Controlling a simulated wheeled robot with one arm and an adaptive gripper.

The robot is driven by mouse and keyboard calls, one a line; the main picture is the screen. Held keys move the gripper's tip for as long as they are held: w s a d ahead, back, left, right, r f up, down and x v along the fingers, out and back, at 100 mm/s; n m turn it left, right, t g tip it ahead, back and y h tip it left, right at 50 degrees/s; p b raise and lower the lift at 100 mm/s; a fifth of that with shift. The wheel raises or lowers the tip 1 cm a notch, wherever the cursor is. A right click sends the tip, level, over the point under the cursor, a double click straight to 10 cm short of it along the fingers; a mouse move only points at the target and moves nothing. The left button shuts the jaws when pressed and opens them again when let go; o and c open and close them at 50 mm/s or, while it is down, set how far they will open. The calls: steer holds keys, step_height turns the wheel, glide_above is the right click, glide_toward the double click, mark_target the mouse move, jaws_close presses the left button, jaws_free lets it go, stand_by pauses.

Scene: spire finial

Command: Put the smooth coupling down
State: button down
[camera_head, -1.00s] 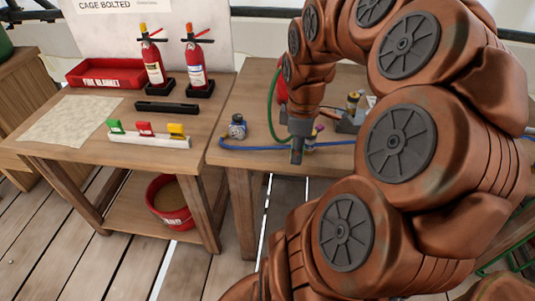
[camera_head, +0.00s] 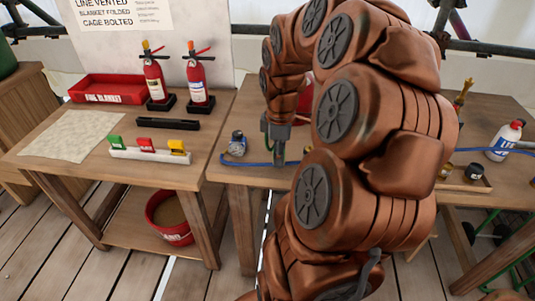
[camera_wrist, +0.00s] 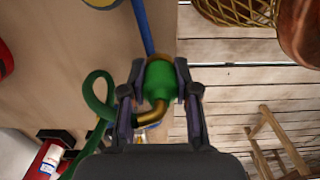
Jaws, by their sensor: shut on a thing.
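The coupling (camera_wrist: 158,82) is a green, smooth-sided cylinder with brass at its ends, seen in the wrist view. A curved brass tube (camera_wrist: 152,114) leads from it towards a looping green hose (camera_wrist: 92,100). My gripper (camera_wrist: 160,92) is shut on the coupling, with one finger on each side. In the head view my gripper (camera_head: 277,150) points down over the left front part of the right bench (camera_head: 232,176). The coupling cannot be made out there, and I cannot tell its height above the wood.
A blue hose (camera_head: 247,164) runs along the bench beside a small dark jar (camera_head: 237,143). Two extinguishers (camera_head: 153,80), a red tray (camera_head: 107,88) and a rail of coloured clips (camera_head: 150,154) are on the left bench. A white bottle (camera_head: 504,142) stands far right.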

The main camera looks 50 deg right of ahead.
mark_target(268, 164)
steer(key=shift+w+d+f, duration=0.1)
steer(key=shift+w+d, duration=0.1)
steer(key=shift+w, duration=0.95)
steer(key=shift+w+d+f, duration=0.1)
steer(key=shift+w+d, duration=0.05)
steer(key=shift+w, duration=1)
steer(key=shift+f+p, duration=0.55)
steer(key=shift+f, duration=1.2)
steer(key=shift+f, duration=0.2)
steer(key=c, duration=0.9)
jaws_free()
steer(key=shift+o, duration=0.2)
